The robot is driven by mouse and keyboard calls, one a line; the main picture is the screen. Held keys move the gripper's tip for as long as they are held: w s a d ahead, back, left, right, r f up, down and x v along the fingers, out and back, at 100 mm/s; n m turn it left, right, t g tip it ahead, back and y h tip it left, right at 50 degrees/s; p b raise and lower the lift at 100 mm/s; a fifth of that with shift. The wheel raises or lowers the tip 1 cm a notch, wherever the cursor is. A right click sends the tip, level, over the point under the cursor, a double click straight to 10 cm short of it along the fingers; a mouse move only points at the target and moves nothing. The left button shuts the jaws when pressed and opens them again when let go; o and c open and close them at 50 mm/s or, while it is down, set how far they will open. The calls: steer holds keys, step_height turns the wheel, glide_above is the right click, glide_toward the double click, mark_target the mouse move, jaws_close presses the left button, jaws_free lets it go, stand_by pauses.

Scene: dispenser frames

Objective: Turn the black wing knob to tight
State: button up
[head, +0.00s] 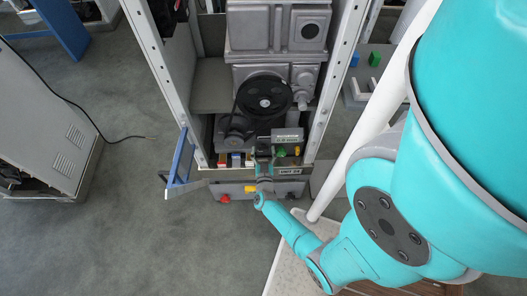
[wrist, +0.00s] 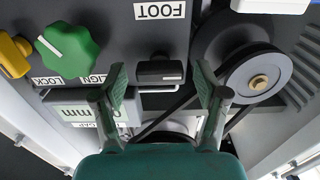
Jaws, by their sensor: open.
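The black wing knob (wrist: 160,72) sits on the grey panel beside an upside-down FOOT label (wrist: 160,11) in the wrist view. Its bar lies across the picture, level. My gripper (wrist: 162,78) is open, one finger to the left of the knob and one to the right, with a gap on each side. I cannot tell how deep the fingertips are relative to the knob. In the head view my gripper (head: 264,150) is at the low front panel of the dispenser frame, and I cannot make out the black knob there.
A green knob (wrist: 68,50) with a white pointer and a yellow knob (wrist: 14,55) are left of my gripper, near LOCK and partly hidden ALIGN labels. A display reading mm (wrist: 75,114) is close to the left finger. Pulleys (wrist: 245,65) and a belt are close at right.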

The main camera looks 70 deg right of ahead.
steer(key=c, duration=1.2)
steer(key=shift+o, duration=0.2)
steer(key=shift+m, duration=0.3)
steer(key=m, duration=0.4)
steer(key=shift+s, duration=0.1)
steer(key=m, duration=0.4)
steer(key=shift+f+m, duration=0.1)
steer(key=shift+m, duration=0.3)
steer(key=m, duration=0.4)
steer(key=shift+s+m, duration=0.1)
steer(key=shift+m, duration=0.2)
steer(key=shift+f+m, duration=0.15)
steer(key=shift+m, duration=1.95)
